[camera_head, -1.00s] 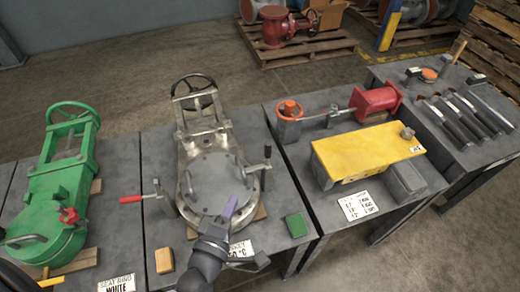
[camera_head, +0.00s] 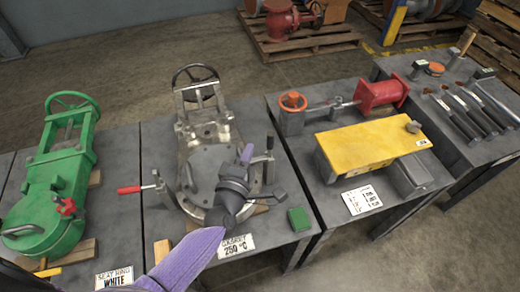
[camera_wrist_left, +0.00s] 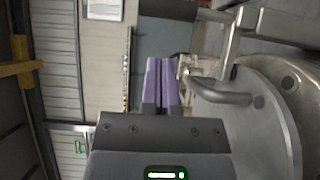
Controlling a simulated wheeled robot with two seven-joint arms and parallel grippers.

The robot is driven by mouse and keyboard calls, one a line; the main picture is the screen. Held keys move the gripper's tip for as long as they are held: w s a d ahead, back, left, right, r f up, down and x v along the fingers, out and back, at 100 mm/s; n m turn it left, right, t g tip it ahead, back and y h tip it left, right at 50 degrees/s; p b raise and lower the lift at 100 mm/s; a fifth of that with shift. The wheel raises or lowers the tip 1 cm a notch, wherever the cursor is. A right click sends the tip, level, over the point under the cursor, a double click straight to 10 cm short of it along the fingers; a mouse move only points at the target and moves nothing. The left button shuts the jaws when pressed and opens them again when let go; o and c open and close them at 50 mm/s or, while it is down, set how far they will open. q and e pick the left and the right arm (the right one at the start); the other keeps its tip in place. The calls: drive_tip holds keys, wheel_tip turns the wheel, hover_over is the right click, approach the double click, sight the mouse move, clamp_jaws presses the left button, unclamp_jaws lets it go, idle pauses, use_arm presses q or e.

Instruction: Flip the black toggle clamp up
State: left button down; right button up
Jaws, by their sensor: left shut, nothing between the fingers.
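The black toggle clamp (camera_head: 269,144) is at the right side of the round grey plate (camera_head: 205,160) on the middle valve. Its black grip appears roughly upright in the head view. My left gripper (camera_head: 247,154) is shut and empty, its purple fingertips just left of the black grip with a small gap seen. In the left wrist view the shut fingertips (camera_wrist_left: 160,72) are beside a bent metal bar (camera_wrist_left: 222,94) over the plate; whether they touch it I cannot tell. My left wrist hides the plate's lower right part. My right gripper is not in view.
A red-handled clamp (camera_head: 130,190) sits on the valve's left side. A green block (camera_head: 299,219) and a label card (camera_head: 236,247) lie at the table's front.

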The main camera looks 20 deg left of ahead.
use_arm(q)
drive_tip(key=shift+w+d, duration=1)
drive_tip(key=shift+d, duration=0.15)
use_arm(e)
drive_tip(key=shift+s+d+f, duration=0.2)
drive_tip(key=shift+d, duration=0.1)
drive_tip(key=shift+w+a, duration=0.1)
